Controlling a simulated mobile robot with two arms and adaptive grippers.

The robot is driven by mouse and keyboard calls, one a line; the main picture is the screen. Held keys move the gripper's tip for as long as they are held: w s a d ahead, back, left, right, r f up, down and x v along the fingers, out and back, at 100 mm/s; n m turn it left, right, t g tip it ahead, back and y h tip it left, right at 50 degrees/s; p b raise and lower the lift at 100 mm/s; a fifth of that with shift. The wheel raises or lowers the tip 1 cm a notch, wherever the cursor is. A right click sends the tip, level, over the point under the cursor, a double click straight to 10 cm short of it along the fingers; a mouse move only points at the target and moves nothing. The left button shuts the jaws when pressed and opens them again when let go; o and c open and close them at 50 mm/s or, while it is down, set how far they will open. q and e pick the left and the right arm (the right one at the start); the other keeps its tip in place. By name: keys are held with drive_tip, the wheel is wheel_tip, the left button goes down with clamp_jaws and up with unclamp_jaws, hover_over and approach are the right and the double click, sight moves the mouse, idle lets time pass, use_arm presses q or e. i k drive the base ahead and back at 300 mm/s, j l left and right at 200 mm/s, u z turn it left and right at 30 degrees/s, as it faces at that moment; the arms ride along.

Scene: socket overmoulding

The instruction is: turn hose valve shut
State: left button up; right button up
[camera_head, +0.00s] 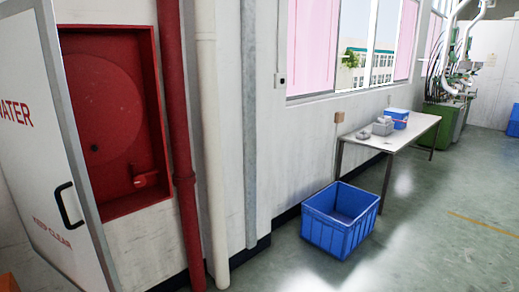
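A red hose cabinet (152,120) is set in the white wall at the left. Inside it is a large round red hose reel (92,108) with a dark spot near its middle. A small red fitting (146,180), which looks like the hose valve, sits low at the right inside the cabinet; its handle position is too small to tell. The white cabinet door (32,150) with red lettering and a black handle (68,206) stands open at the left. Neither of my grippers is in view.
A red pipe (178,120), a white pipe (210,150) and a grey pipe (250,120) run upright just right of the cabinet. A blue crate (338,236) stands on the floor. A table (412,131) bears small items. Open floor (440,235) lies at the right.

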sight(138, 181)
drive_tip(key=u, duration=1.4)
drive_tip(key=i+l+u, duration=0.25)
drive_tip(key=i+l, duration=0.15)
drive_tip(key=l, duration=0.1)
